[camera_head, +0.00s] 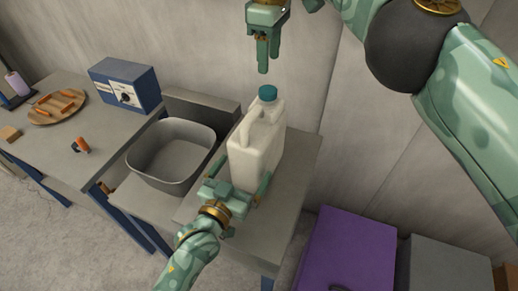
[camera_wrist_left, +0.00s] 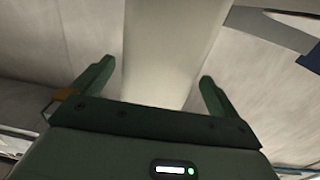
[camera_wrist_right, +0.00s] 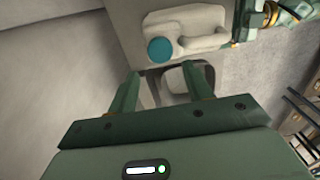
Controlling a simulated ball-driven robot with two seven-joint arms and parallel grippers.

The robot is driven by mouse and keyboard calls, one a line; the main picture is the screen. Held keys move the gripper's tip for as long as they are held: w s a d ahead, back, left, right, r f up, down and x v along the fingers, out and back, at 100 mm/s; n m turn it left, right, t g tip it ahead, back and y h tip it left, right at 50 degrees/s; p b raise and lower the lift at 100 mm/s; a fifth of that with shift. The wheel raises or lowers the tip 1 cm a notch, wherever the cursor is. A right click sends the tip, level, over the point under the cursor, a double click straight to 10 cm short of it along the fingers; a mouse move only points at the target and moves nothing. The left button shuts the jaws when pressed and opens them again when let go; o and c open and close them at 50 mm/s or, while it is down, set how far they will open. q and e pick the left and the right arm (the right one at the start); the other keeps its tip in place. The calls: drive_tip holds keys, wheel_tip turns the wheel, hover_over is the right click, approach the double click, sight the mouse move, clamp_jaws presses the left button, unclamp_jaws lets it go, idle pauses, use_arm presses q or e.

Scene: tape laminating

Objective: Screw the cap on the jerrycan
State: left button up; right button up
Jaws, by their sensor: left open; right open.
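A white jerrycan (camera_head: 258,145) stands upright on a grey table, with its handle toward the left in the head view. A teal cap (camera_head: 268,93) sits on its neck; whether it is tight cannot be told. The cap also shows in the right wrist view (camera_wrist_right: 160,50), beyond my fingertips. My left gripper (camera_head: 238,181) is open, its fingers to either side of the jerrycan's lower body. In the left wrist view the jerrycan (camera_wrist_left: 170,50) rises between the fingers. My right gripper (camera_head: 264,66) is open and empty, pointing down above the cap and apart from it.
A grey basin (camera_head: 170,156) stands left of the jerrycan. A blue box with a dial (camera_head: 126,86) and a round wooden tray (camera_head: 57,107) are on the left table. A purple box (camera_head: 347,254) stands at the lower right. The wall is close behind the jerrycan.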

use_arm(q)
drive_tip(key=shift+x, duration=2.05)
drive_tip(key=c, duration=1.5)
use_arm(e)
drive_tip(key=shift+o, duration=0.9)
use_arm(q)
drive_tip(key=shift+c, duration=1.3)
use_arm(e)
drive_tip(key=o, duration=0.4)
drive_tip(key=shift+c, duration=0.2)
drive_tip(key=shift+f, duration=0.1)
